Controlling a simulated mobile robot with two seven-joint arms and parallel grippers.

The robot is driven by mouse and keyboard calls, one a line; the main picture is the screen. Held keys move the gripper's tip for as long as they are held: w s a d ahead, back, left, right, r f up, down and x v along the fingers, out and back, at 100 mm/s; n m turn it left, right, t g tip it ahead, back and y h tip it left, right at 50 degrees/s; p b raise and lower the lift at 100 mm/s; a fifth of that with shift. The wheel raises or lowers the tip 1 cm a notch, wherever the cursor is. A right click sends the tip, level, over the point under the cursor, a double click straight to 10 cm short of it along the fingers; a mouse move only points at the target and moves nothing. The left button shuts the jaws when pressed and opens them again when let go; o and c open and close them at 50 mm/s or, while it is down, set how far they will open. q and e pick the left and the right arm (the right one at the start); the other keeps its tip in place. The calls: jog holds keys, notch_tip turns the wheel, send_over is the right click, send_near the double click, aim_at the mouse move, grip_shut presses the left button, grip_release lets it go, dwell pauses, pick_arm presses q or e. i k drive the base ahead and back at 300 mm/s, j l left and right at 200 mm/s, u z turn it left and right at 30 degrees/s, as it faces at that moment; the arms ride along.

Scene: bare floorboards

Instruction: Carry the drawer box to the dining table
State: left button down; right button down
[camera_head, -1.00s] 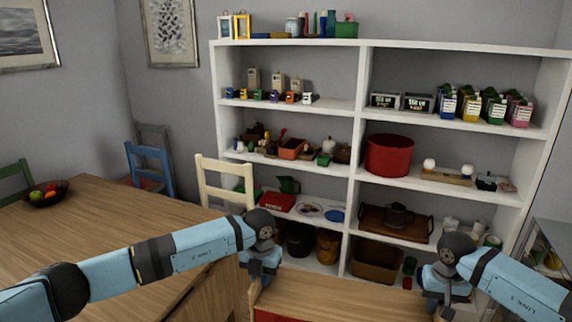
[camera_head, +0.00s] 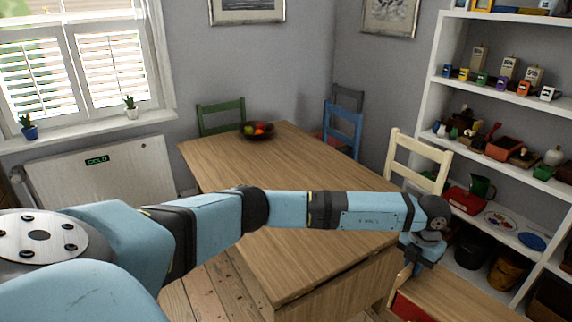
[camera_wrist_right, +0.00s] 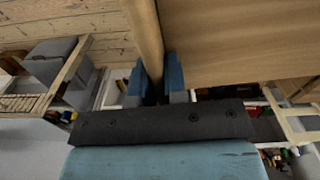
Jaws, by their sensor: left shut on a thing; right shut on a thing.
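The drawer box (camera_head: 455,295), pale wood with some red at its left end, shows at the bottom right of the head view, cut off by the frame. My left gripper (camera_head: 408,274) is shut on its left end. In the right wrist view my right gripper (camera_wrist_right: 155,84) is shut on a wooden edge of the drawer box (camera_wrist_right: 147,35). The right arm is outside the head view. The dining table (camera_head: 300,170), brown wood, stands in the middle of the head view, left of the box. My left arm hides part of its near half.
A fruit bowl (camera_head: 257,131) sits at the table's far end; the rest of the visible top is clear. A cream chair (camera_head: 418,160) stands at the table's right side, with blue (camera_head: 343,128) and green (camera_head: 221,118) chairs farther back. White shelves (camera_head: 437,85) line the right.

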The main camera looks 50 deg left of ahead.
aim_at(285, 176)
jog(key=j, duration=1.3)
jog(key=k+j+u, duration=0.1)
jog(key=j, duration=1.2)
jog(key=i+j, duration=0.1)
jog(key=j, duration=0.65)
jog(key=i+j, duration=0.15)
jog(key=j, duration=0.25)
jog(key=i+j, duration=0.1)
jog(key=j, duration=0.25)
